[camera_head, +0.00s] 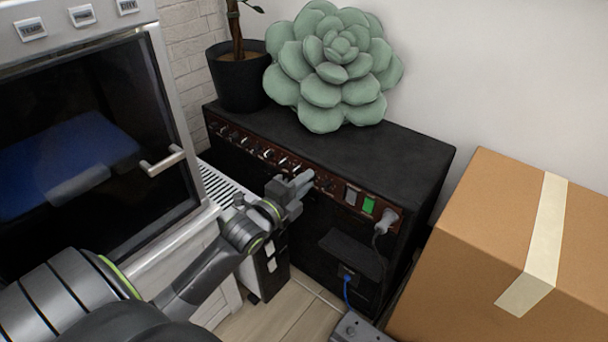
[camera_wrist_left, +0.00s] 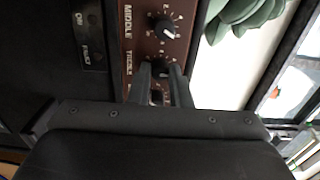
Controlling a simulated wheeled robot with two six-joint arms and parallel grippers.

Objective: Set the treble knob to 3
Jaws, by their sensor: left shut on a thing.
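The black amplifier (camera_head: 390,150) has a brown control panel with a row of knobs along its upper front edge. My left gripper (camera_head: 308,178) reaches the panel from the front. In the left wrist view its fingertips (camera_wrist_left: 160,72) are shut on the treble knob (camera_wrist_left: 160,67), beside the "TREBLE" label. The knob is partly hidden by the fingers, and I cannot read its setting. The middle knob (camera_wrist_left: 165,28), with its white scale marks, shows just above it in that view. My right gripper is not in view.
A green succulent cushion (camera_head: 335,65) and a potted plant (camera_head: 238,82) stand on the amplifier. A cardboard box (camera_head: 480,240) is close on the right. An oven-like machine (camera_head: 90,130) with a bar handle (camera_head: 163,162) stands on the left. A plug (camera_head: 388,216) sits at the panel's right end.

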